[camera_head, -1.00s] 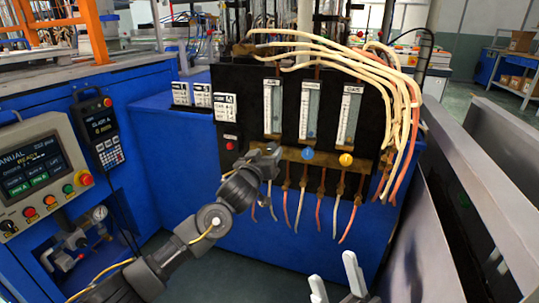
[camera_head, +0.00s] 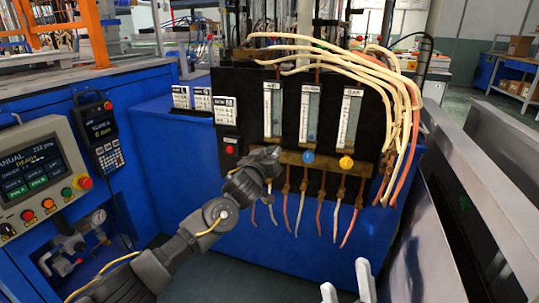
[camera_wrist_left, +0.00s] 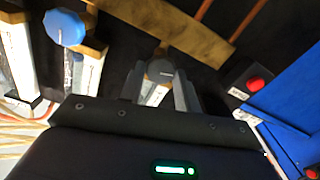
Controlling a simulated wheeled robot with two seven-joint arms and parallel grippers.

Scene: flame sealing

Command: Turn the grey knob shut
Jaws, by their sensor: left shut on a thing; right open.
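The grey knob (camera_wrist_left: 160,70) shows in the left wrist view, round and dark grey, between the two fingers of my left gripper (camera_wrist_left: 160,85). My left gripper is shut on it. In the head view my left gripper (camera_head: 270,160) is at the left end of the brass bar under the flow tubes and hides the knob. The blue knob (camera_head: 307,157) and the yellow knob (camera_head: 346,162) sit to its right on the same bar. My right gripper (camera_head: 346,288) is open and empty at the bottom edge, well below the panel.
A red button (camera_head: 229,150) is on the black panel (camera_head: 250,100) left of my left gripper. Cream and red hoses (camera_head: 400,120) hang at the right side. A control box (camera_head: 45,170) stands at the far left. Metal rails (camera_head: 490,190) run along the right.

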